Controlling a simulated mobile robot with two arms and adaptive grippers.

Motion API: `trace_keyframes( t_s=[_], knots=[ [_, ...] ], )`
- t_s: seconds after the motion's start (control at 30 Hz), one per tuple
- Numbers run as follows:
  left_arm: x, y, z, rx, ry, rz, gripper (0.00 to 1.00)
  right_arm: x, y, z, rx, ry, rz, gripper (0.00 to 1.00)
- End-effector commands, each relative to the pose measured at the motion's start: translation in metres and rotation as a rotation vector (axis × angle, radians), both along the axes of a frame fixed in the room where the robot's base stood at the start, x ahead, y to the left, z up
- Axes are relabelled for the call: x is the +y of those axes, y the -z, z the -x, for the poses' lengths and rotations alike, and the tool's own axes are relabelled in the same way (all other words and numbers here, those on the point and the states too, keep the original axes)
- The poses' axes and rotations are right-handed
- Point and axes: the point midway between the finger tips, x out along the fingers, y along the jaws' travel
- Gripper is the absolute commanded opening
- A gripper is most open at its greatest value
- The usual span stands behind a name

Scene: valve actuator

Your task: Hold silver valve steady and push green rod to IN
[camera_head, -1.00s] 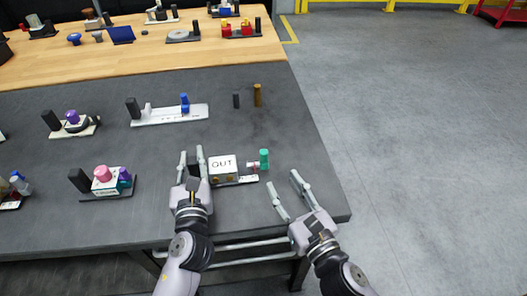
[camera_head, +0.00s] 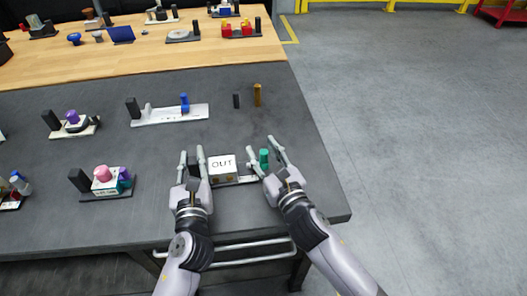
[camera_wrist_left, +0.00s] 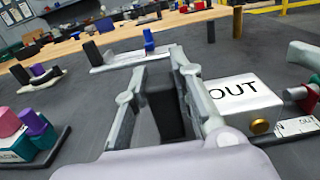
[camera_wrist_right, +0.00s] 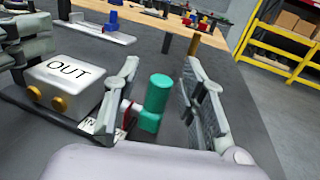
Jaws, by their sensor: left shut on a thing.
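The silver valve is a pale box (camera_head: 222,165) marked OUT with brass knobs on its front, on a dark base. A black block (camera_wrist_left: 166,112) stands at the valve's left end. My left gripper (camera_head: 192,152) is shut on this block, and the box sits just right of its right finger. The green rod (camera_wrist_right: 155,100) stands upright at the valve's right end, beside a red and white piece with lettering. My right gripper (camera_head: 263,145) is open, with one finger on each side of the rod. In the right wrist view (camera_wrist_right: 160,80) gaps show between the rod and both fingers.
The dark table (camera_head: 150,205) has a clear strip in front. A pink-topped device (camera_head: 102,176) stands to the left and a blue-handled plate (camera_head: 168,114) behind. A dark peg (camera_head: 236,101) and a brown peg (camera_head: 258,95) stand behind the valve. The table's right edge is close.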

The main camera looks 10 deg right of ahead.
Motion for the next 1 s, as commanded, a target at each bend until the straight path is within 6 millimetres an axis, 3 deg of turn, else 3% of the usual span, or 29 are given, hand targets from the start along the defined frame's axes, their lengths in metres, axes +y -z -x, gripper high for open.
trace_keyframes(
  t_s=[0.1,0.67,1.0],
  knots=[
    [0.0001,0.0042,0.0004,0.008,-0.001,-0.001,0.00,-0.0001,0.0003,0.0002,0.000,0.000,0.000,0.38],
    [0.0002,0.0040,0.0004,0.008,-0.001,-0.001,0.00,-0.0001,0.0003,0.0005,0.000,0.000,0.000,0.00],
    [0.0003,0.0039,0.0003,0.008,-0.001,-0.001,0.00,0.0000,0.0004,0.0006,0.000,-0.001,0.000,0.00]
  ],
)
